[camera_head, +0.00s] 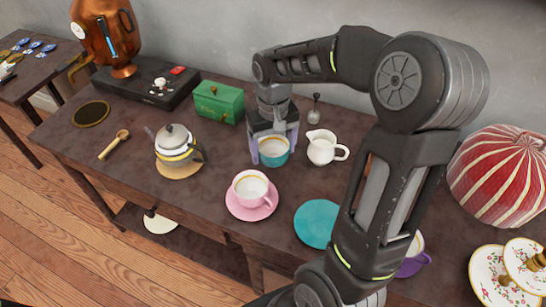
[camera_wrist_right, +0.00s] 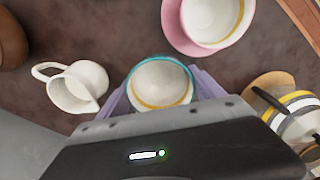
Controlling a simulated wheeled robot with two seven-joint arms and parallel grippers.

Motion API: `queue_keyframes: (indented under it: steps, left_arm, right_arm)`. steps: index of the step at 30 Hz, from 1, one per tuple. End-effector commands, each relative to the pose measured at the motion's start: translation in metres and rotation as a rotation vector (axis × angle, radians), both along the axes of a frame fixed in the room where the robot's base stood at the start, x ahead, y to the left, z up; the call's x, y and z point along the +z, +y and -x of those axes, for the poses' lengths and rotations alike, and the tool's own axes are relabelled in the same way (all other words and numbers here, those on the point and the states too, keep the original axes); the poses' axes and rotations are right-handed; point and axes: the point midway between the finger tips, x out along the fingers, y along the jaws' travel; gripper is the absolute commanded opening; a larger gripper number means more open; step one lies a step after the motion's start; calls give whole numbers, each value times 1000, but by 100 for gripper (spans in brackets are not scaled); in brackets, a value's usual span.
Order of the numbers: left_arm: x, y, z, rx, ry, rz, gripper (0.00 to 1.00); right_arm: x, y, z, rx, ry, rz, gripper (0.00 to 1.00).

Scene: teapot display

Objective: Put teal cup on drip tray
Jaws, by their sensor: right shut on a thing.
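The teal cup (camera_head: 273,158) is upright near the middle of the table, between the fingers of my right gripper (camera_head: 272,145). My right gripper is shut on it. In the right wrist view the teal cup (camera_wrist_right: 160,84) shows its pale inside, a yellow band and a teal rim, with a finger on each side. I cannot tell whether its base touches the table. The drip tray (camera_head: 91,113) appears to be the dark round disc with a brass rim at the left of the table; it is empty. My left gripper is not in view.
A white creamer (camera_head: 322,147) stands close right of the cup, a pink cup (camera_head: 250,187) on its saucer in front. A teapot (camera_head: 174,145), green box (camera_head: 218,102) and wooden scoop (camera_head: 115,144) lie leftward. A copper samovar (camera_head: 107,35) stands behind the tray. A teal saucer (camera_head: 315,222) is empty.

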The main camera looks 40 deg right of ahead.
Motion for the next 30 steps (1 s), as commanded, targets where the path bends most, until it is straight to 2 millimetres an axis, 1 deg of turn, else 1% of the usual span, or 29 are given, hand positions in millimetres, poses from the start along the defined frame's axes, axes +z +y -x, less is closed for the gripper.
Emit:
queue_keyframes:
  steps: [9,11,15,18,26,30]
  left_arm:
    - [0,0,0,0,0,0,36]
    - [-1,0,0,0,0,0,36]
    - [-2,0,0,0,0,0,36]
    - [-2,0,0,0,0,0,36]
    - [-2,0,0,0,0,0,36]
    - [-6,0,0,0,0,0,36]
  right_arm:
    - [-3,0,0,0,-1,0,32]
    - [-8,0,0,0,1,1,32]
    - [-28,0,0,2,2,0,32]
    - [-37,0,0,1,0,1,32]
    - [-38,0,0,1,-2,1,32]
    - [-42,0,0,1,-1,0,32]
